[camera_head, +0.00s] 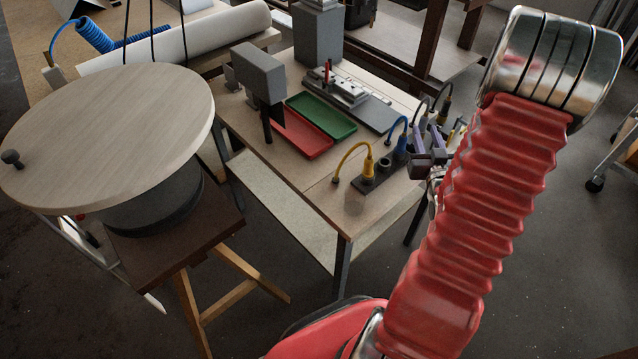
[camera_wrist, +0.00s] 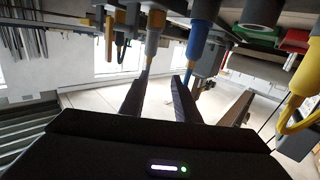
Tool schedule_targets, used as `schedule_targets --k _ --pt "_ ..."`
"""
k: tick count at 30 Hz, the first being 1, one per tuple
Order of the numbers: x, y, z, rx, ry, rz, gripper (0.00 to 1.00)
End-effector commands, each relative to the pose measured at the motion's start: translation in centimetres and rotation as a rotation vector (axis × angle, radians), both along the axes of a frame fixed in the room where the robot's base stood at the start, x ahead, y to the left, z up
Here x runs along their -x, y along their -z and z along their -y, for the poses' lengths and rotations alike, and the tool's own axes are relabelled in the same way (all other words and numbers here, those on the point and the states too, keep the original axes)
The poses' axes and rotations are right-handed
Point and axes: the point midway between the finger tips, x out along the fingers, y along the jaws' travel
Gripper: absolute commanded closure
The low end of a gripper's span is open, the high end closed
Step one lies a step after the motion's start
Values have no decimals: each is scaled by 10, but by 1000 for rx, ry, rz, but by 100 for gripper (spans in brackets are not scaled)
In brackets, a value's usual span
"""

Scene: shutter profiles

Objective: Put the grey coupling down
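My gripper (camera_head: 431,143) is at the right front edge of the workbench, beside a row of cable couplings. In the wrist view its two dark fingers (camera_wrist: 159,80) stand apart, with a gap and nothing clearly clamped between them. A yellow coupling (camera_head: 368,165) and a blue coupling (camera_head: 401,142) stand in the dark holder (camera_head: 384,177). The blue coupling (camera_wrist: 199,38) also shows beyond the fingers in the wrist view.
The workbench (camera_head: 310,188) carries a red tray (camera_head: 300,135), a green tray (camera_head: 322,116) and a grey block on a post (camera_head: 259,74). A round wooden top (camera_head: 110,130) stands to the left. Bare bench shows in front of the trays.

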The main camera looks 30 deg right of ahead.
Motion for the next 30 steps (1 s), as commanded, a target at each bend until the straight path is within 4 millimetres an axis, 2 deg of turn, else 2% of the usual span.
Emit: schedule_targets --k 6,15,23,30 --pt "-33 -23 -29 -1 -35 -128 71" --pt "-58 -53 -81 -23 -65 -298 71" --pt "-58 -80 -137 -59 -94 -432 71" --pt "-42 -102 -196 -105 -133 -548 71"
